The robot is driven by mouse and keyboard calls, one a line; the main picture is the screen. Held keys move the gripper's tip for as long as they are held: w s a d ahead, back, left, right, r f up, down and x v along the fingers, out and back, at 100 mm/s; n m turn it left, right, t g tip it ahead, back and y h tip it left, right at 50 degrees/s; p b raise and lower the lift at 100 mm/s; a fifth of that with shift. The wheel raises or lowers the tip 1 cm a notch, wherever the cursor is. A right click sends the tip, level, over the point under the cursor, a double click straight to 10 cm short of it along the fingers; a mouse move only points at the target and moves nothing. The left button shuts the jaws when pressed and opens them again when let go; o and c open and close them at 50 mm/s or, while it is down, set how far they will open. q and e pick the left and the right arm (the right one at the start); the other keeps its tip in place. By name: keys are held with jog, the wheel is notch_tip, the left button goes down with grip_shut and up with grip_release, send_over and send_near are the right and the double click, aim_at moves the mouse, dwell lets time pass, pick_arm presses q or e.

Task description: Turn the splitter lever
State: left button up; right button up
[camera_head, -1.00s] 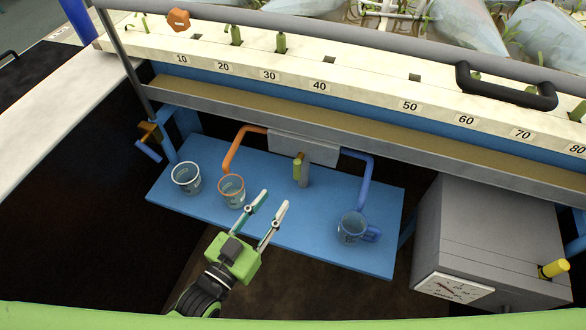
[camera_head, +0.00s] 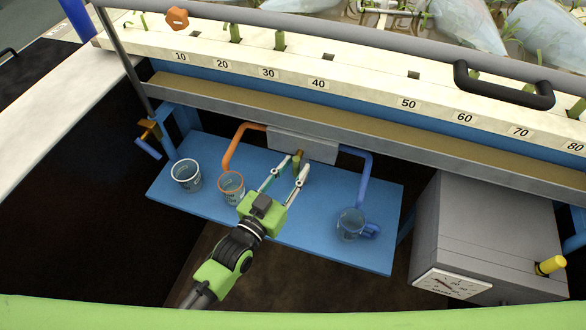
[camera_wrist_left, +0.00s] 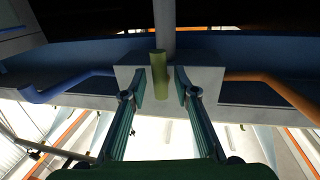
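The splitter lever (camera_head: 296,164) is a short upright stick with an olive-green grip, below the grey splitter box (camera_head: 302,146). An orange pipe (camera_head: 233,143) leaves the box on the left and a blue pipe (camera_head: 365,180) on the right. My left gripper (camera_head: 289,166) is open, with its fingertips at the lever. In the left wrist view the lever's green grip (camera_wrist_left: 158,76) shows between the two open fingers (camera_wrist_left: 158,88), with a gap visible on each side. My right gripper is in neither view.
On the blue shelf (camera_head: 285,229) stand a clear white-rimmed cup (camera_head: 186,174), an orange-rimmed cup (camera_head: 231,186) under the orange pipe, and a blue mug (camera_head: 351,223) under the blue pipe. A grey cabinet (camera_head: 491,235) with a dial stands at right. The flume's ledge runs above the shelf.

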pick_arm(q)
grip_shut()
jog(key=n, duration=0.2)
jog(key=n+b, duration=0.1)
jog(key=n, duration=0.1)
jog(key=shift+s+d+t, duration=0.1)
jog(key=shift+d+t, duration=0.25)
jog(key=shift+t, duration=0.05)
jog(key=shift+d+n+t+b, duration=0.15)
jog(key=shift+n+t+b, duration=0.25)
jog(key=shift+n, duration=1.1)
jog(key=shift+r, duration=0.1)
jog(key=shift+o, duration=1.4)
grip_release()
jog(key=shift+s, duration=0.1)
